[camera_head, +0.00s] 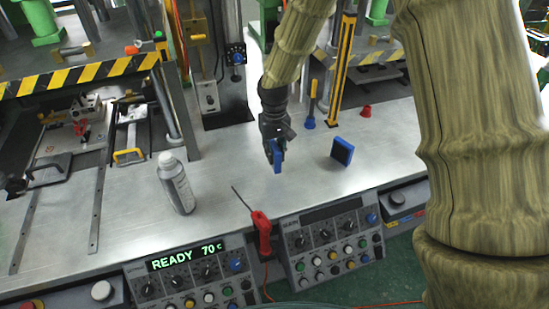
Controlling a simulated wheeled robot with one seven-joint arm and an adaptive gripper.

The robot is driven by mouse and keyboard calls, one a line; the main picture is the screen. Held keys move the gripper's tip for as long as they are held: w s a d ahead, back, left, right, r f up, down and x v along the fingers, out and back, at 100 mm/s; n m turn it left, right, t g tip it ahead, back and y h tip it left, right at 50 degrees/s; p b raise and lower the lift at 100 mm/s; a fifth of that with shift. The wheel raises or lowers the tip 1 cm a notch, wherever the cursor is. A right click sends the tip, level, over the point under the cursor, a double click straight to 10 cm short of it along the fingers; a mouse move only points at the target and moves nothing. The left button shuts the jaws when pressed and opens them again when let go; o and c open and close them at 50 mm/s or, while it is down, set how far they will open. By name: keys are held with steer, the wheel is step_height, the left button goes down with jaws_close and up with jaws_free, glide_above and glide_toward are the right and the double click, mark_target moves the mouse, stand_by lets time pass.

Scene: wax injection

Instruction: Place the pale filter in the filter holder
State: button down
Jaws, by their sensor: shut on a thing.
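My gripper (275,143) is above the metal worktop, pointing down, shut on a thin blue-edged filter (277,160). The filter is upright and turned nearly edge-on, so I cannot tell whether its face is pale. I cannot tell if its lower edge touches the worktop. A second blue-framed filter (342,151) with a dark face stands tilted on the worktop, right of my gripper and apart from it. I cannot make out the filter holder for certain in this view.
A grey bottle (176,183) stands left of my gripper. A red-handled tool (262,232) lies at the front edge by the control panels (330,240). A blue-based tool (310,120) and a red cone (365,111) stand behind. The worktop between bottle and gripper is clear.

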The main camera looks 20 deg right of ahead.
steer(key=shift+f+p, duration=0.65)
steer(key=shift+f, duration=1.05)
steer(key=shift+f, duration=0.1)
steer(key=c, duration=1.3)
jaws_free()
